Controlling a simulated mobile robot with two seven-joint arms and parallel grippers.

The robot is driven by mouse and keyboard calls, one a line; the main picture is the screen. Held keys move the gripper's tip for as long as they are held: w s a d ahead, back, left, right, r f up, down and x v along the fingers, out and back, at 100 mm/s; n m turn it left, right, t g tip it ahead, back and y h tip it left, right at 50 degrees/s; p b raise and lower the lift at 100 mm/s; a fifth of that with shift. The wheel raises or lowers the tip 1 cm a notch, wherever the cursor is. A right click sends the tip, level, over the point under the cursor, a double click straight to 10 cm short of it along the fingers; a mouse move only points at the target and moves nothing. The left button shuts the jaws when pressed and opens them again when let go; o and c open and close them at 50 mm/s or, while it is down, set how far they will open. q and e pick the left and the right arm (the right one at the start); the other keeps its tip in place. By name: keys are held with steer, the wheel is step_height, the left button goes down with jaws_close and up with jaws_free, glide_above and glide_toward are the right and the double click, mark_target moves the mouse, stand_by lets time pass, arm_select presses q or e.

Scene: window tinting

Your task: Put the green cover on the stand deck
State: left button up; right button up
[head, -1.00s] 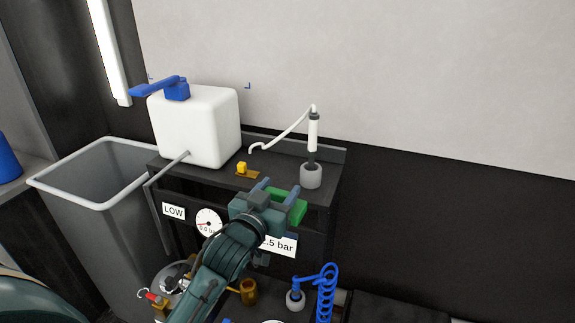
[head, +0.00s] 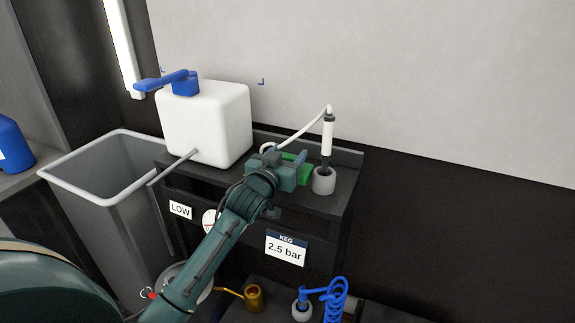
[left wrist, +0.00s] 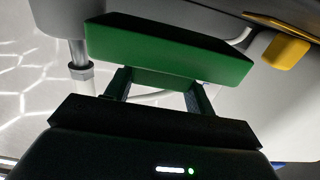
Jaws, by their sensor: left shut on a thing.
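My left gripper (head: 288,170) is shut on the green cover (head: 305,176), a small flat block. In the head view the cover is partly hidden behind the gripper and appears over the right part of the dark stand deck (head: 226,183), left of the grey cup-shaped holder. I cannot tell whether it touches the deck. In the left wrist view the cover (left wrist: 160,48) lies across the tips of the two fingers (left wrist: 158,80). My right gripper is not in view.
A white tank (head: 205,125) with a blue lever stands on the deck's left. A white wand stands in the grey holder (head: 324,182), close to the cover. A yellow block (left wrist: 288,51) shows in the left wrist view. A grey bin (head: 110,165) is at left.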

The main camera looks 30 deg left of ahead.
arm_select(q)
step_height(320, 180, down, 2)
steer(key=shift+f, duration=0.3)
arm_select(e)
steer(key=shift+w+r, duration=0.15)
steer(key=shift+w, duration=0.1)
arm_select(q)
steer(key=o, duration=1)
steer(key=shift+f, duration=0.15)
